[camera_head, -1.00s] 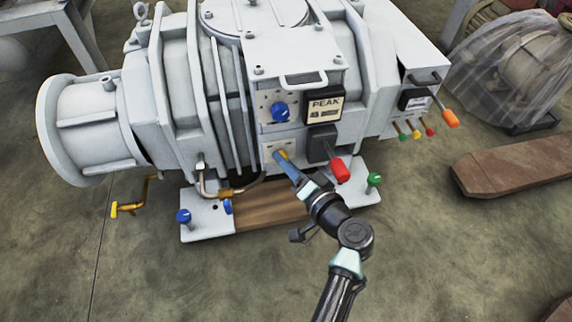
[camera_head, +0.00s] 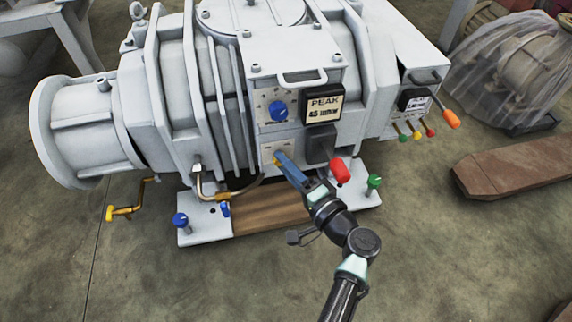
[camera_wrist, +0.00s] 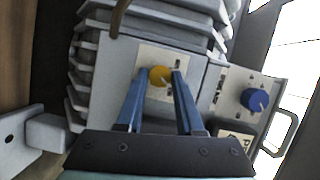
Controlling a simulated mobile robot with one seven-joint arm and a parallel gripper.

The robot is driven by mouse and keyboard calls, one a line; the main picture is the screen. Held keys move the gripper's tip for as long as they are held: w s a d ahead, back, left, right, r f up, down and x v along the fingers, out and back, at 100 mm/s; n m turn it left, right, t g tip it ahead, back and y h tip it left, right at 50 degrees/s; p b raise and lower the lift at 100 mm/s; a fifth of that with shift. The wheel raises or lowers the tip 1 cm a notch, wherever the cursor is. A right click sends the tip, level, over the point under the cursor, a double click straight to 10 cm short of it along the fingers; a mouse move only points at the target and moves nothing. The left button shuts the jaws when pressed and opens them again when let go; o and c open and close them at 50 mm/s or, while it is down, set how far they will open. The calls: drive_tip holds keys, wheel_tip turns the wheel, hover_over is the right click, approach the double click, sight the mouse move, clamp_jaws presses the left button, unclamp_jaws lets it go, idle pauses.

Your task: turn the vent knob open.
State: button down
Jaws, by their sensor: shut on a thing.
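A yellow knob (camera_wrist: 160,76) sits on a pale labelled plate on the front of the grey vacuum machine (camera_head: 230,85). In the wrist view, the two blue fingers of my gripper (camera_wrist: 161,78) stand on either side of this knob and are shut on it. The knob's pointer side is partly hidden by the fingers. In the head view, my gripper (camera_head: 279,157) reaches up from the lower right to the plate, and only a bit of yellow (camera_head: 277,162) shows beside the fingertips.
Above the plate are a blue knob (camera_head: 278,111) and a display reading PEAK (camera_head: 323,104). A red-handled switch (camera_head: 340,170) stands close to the right of my gripper. A green knob (camera_head: 374,181) is on the base, right. The floor in front is clear.

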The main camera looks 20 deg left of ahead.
drive_tip(key=c, duration=0.5)
unclamp_jaws()
drive_tip(key=shift+c, duration=0.2)
drive_tip(key=p+v, duration=0.6)
drive_tip(key=v, duration=0.7)
